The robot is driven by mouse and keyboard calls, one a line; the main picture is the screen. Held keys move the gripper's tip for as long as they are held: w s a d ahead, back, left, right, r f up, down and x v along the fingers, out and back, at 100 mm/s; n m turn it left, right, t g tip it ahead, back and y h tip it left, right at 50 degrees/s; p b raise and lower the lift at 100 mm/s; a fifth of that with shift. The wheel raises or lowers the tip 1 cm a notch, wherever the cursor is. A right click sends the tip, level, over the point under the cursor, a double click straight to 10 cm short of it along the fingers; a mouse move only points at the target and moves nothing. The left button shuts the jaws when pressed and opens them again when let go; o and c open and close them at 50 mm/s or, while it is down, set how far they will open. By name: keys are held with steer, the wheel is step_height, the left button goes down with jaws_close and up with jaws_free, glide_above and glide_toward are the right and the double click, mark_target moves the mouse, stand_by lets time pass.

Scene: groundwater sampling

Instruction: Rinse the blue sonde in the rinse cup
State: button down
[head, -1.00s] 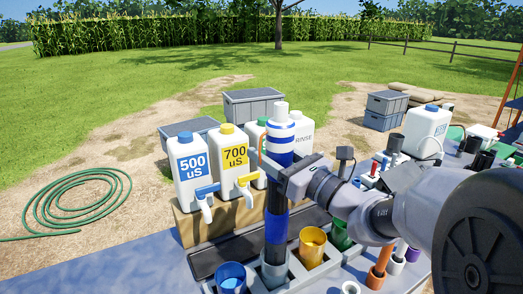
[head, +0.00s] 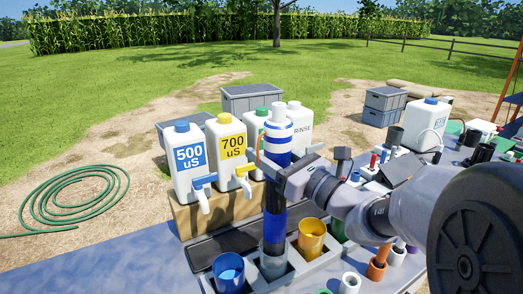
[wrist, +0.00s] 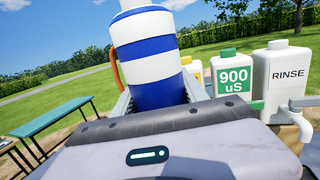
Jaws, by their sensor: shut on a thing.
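The blue sonde (head: 277,143) is a tall upright cylinder with blue and white bands and a dark lower part. My gripper (head: 274,172) is shut around its middle. The sonde also fills the upper middle of the wrist view (wrist: 156,58). Its lower end is at the mouth of a grey cup (head: 273,266), which looks like the rinse cup, and appears to be inside it. The cup's wall hides the tip, so I cannot tell how deep it is. The white RINSE jug (wrist: 280,82) stands behind, partly hidden by the sonde in the head view.
A blue cup (head: 229,273) stands left of the grey cup, and a yellow cup (head: 311,238) right of it. The 500 uS jug (head: 187,160) and 700 uS jug (head: 226,150) stand behind with spouts. Bottles and instruments crowd the table's right side.

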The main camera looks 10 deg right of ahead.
steer(key=shift+f+b, duration=0.3)
steer(key=shift+f, duration=0.1)
steer(key=shift+r, duration=0.1)
stand_by(4.8)
step_height(320, 180, up, 13)
steer(key=p, duration=1.1)
steer(key=shift+r+p, duration=0.15)
steer(key=shift+p, duration=0.25)
stand_by(0.6)
